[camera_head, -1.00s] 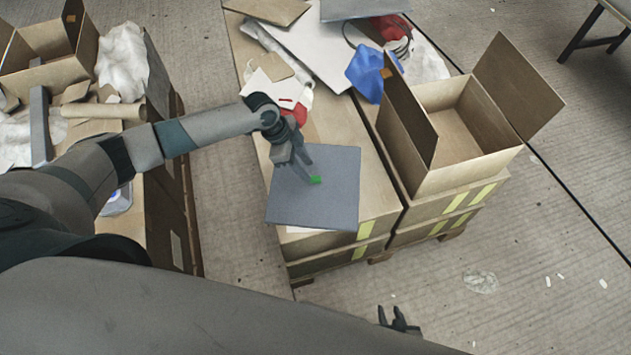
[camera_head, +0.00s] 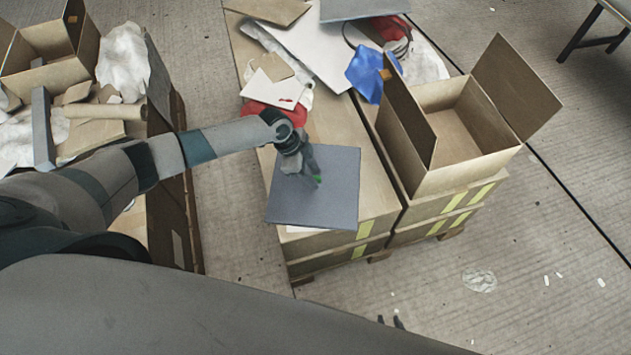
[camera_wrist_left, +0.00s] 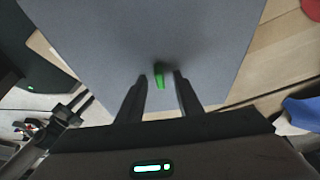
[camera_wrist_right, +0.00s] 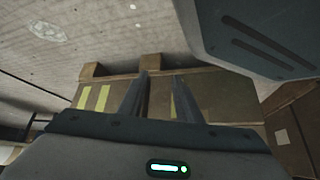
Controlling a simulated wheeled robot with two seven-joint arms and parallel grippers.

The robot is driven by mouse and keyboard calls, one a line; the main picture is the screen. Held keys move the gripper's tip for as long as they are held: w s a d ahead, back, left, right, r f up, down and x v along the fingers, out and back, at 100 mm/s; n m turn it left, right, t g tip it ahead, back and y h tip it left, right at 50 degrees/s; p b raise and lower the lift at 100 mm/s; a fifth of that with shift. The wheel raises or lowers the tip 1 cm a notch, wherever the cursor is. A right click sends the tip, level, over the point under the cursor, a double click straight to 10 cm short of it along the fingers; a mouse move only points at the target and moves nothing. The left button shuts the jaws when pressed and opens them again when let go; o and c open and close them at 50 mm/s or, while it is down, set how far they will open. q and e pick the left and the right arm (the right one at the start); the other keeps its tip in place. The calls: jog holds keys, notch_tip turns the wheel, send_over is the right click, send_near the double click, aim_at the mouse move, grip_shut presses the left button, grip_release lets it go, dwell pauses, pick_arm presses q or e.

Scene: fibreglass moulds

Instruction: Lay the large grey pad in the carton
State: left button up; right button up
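The large grey pad (camera_head: 335,212) lies flat on the near end of the middle cardboard-coloured stack. A small green tab (camera_wrist_left: 158,76) stands out from its surface. My left gripper (camera_head: 316,179) is over the pad at the tab. In the left wrist view its two fingers (camera_wrist_left: 160,77) are apart, one on each side of the tab; I cannot tell whether they touch it. The open carton (camera_head: 428,170) stands to the right of the pad, flaps up, and its visible inside is empty. My right gripper (camera_head: 390,321) is low at the bottom edge, open and empty (camera_wrist_right: 162,76).
Sheets, a blue cloth (camera_head: 365,74) and a red item (camera_head: 278,112) clutter the stack behind the pad. Another grey sheet (camera_head: 365,8) lies at the back. A second carton (camera_head: 45,75) and scraps stand at the left. Floor at the right is mostly clear.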

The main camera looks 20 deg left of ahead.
pick_arm(q)
grip_shut()
pick_arm(e)
jog(key=shift+w+a+r, duration=0.25)
jog(key=shift+w+a, duration=0.1)
jog(key=shift+w, duration=0.3)
jog(key=shift+s, duration=0.1)
pick_arm(q)
jog(key=shift+r, duration=0.15)
